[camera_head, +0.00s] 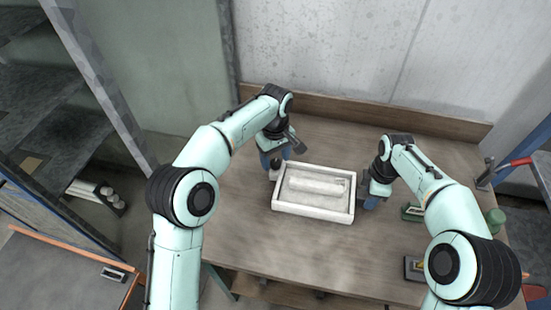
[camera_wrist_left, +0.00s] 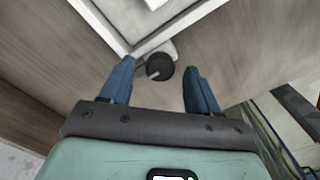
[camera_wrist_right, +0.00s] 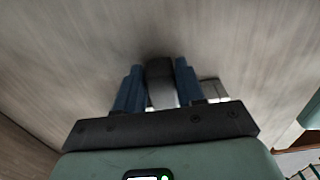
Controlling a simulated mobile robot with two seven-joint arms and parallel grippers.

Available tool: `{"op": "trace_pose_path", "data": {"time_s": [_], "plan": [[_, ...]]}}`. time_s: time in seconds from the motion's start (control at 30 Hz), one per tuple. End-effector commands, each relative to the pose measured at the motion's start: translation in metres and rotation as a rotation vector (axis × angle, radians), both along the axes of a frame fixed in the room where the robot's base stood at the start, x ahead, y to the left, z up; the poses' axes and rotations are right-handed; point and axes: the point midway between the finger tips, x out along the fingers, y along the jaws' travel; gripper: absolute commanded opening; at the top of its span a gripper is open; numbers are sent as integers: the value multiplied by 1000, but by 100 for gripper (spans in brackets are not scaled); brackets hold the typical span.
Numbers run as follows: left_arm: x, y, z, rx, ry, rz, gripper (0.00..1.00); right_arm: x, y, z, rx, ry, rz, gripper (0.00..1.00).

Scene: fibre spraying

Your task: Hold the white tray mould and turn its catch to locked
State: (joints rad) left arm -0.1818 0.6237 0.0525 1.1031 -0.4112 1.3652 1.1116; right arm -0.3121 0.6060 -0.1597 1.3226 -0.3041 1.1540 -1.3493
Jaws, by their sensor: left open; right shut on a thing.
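The white tray mould (camera_head: 313,210) lies on the wooden table, a shallow rectangular tray with a raised rim and a pale shape inside. Its catch, a round black knob with a pale line on it (camera_wrist_left: 160,66), is at the tray's left end. My left gripper (camera_head: 274,166) is open there; in the left wrist view its blue fingers (camera_wrist_left: 160,72) stand either side of the knob, apart from it. My right gripper (camera_head: 369,199) is at the tray's right end, shut on a dark block (camera_wrist_right: 160,72), apparently the mould's handle. The tray's body is hidden in the right wrist view.
Green-and-dark items (camera_head: 413,212) and a dark labelled box (camera_head: 414,268) lie on the table to the right, beside my right arm. A wall stands behind the table. Bare table (camera_head: 255,240) lies in front of the tray.

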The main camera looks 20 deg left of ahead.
Motion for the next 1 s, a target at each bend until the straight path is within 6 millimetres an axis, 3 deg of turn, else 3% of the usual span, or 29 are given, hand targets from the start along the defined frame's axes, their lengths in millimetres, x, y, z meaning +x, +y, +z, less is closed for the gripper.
{"op": "trace_pose_path", "data": {"time_s": [0.4,0.57,0.6,1.0], "plan": [[0,0,-9,-1,-1,-1,61,1,0,1,1,-3,0,0],[0,0,-9,-1,-1,-1,9,1,0,1,1,-3,0,0],[0,0,-9,-1,-1,-1,5,1,0,1,1,-3,0,0],[0,0,-8,0,-1,-68,4,1,0,1,1,-3,0,0]]}}
